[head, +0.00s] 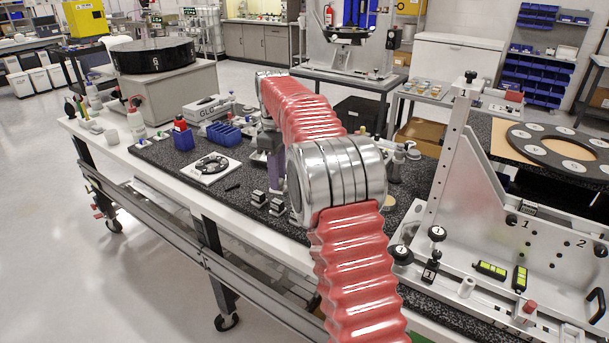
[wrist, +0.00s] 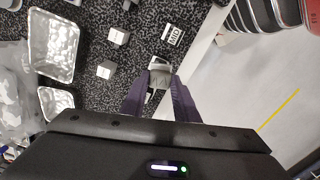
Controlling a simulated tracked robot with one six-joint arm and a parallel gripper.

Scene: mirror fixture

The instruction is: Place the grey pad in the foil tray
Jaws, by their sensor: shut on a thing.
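My gripper (wrist: 160,79) points down over the dark speckled bench top, with its two purple fingers closed on a small grey pad (wrist: 160,65). The pad's lower part is hidden between the fingers, and I cannot tell if it touches the bench. A larger foil tray (wrist: 52,72) lies to the left in the wrist view, apart from the gripper. A smaller foil tray (wrist: 55,101) lies below it, partly cut off by the gripper body. In the head view, a purple part of my gripper (head: 274,172) shows behind my red arm, which hides the fingertips.
Several small grey blocks stand near the gripper, including one on the left (wrist: 105,70), one above it (wrist: 118,35) and a labelled one (wrist: 173,36). The white bench edge (wrist: 208,35) is close on the right. A large metal fixture (head: 455,190) stands right in the head view.

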